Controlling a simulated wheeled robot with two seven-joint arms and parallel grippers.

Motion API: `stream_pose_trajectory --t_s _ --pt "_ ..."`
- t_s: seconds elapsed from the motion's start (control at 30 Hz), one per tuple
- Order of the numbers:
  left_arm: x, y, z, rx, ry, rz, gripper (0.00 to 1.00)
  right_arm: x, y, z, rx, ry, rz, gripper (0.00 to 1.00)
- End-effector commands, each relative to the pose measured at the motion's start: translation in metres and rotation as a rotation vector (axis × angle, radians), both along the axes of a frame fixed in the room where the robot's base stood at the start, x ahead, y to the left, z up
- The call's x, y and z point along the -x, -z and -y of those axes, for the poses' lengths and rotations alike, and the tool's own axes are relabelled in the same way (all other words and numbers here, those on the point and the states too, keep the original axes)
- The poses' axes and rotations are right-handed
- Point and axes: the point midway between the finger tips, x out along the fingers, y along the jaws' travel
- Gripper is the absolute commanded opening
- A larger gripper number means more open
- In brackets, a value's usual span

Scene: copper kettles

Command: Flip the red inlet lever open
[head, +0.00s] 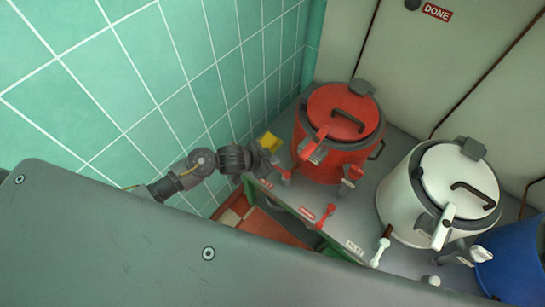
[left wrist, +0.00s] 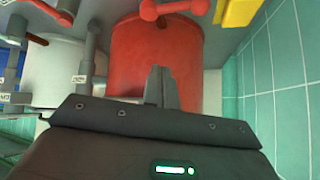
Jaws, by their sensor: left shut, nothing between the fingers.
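The red kettle (head: 318,150) stands against the tiled wall, lid shut; its red body also shows in the left wrist view (left wrist: 130,60). A red lever (head: 326,213) stands on the front ledge beside a small red label (head: 307,213). Another red handle (head: 350,180) is at the kettle's front. A red lever with a round knob (left wrist: 150,10) shows at the top of the left wrist view; I cannot tell which one is the inlet lever. My left gripper (head: 277,167) is left of the kettle, its fingers (left wrist: 160,88) shut and empty. My right gripper is out of view.
A white kettle (head: 398,190) stands to the right, with a blue vessel (head: 515,260) beyond it. A yellow object (head: 268,142) lies by the wall behind my left gripper. A grey panel (head: 120,245) fills the near foreground. The green tiled wall is close on the left.

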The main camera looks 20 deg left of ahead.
Motion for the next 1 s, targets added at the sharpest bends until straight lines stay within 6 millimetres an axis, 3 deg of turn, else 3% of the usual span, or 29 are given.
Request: stream_pose_trajectory --t_s 0.03,0.1,0.23,0.4,0.77,1.0 --pt "-0.017 0.005 -0.008 -0.001 0.045 -0.002 0.0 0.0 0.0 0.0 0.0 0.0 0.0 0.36" --pt "-0.029 0.012 -0.016 0.014 0.097 -0.026 0.0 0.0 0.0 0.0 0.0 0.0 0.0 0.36" --pt "-0.042 0.018 -0.032 0.035 0.146 -0.07 0.0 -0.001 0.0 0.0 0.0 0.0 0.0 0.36" --pt "-0.046 0.02 -0.041 0.047 0.163 -0.095 0.0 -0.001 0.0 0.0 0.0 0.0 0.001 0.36" --pt "-0.046 0.021 -0.04 0.048 0.162 -0.094 0.0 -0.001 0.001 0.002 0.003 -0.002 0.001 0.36" --pt "-0.051 0.035 -0.032 0.048 0.162 -0.094 0.0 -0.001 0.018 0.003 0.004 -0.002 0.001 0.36"
